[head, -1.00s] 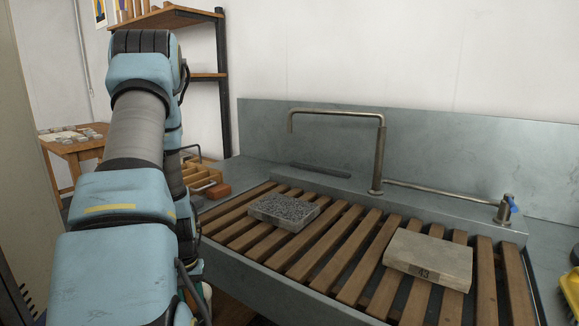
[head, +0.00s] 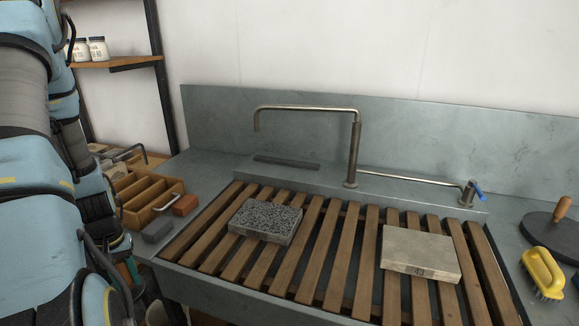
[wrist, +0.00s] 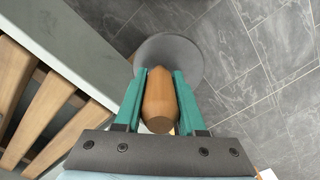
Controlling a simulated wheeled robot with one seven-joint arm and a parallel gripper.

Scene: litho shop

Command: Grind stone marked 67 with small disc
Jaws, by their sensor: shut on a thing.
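My gripper (wrist: 158,100) is shut on the wooden handle (wrist: 159,105) of a small grey disc (wrist: 180,50). In the wrist view the disc hangs over the tiled floor beside the sink edge. Only a bit of my gripper shows at the lower left of the head view. A stone with a dark speckled top (head: 265,220) lies flat on the slats at left; I can read no number on it. A plain beige stone (head: 420,252), its front label reading 43, lies flat on the slats at right.
The slatted rack (head: 330,262) has free room between the stones. A tap (head: 354,150) stands behind it. A larger dark disc with a wooden handle (head: 548,238) and a yellow brush (head: 542,272) lie at right.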

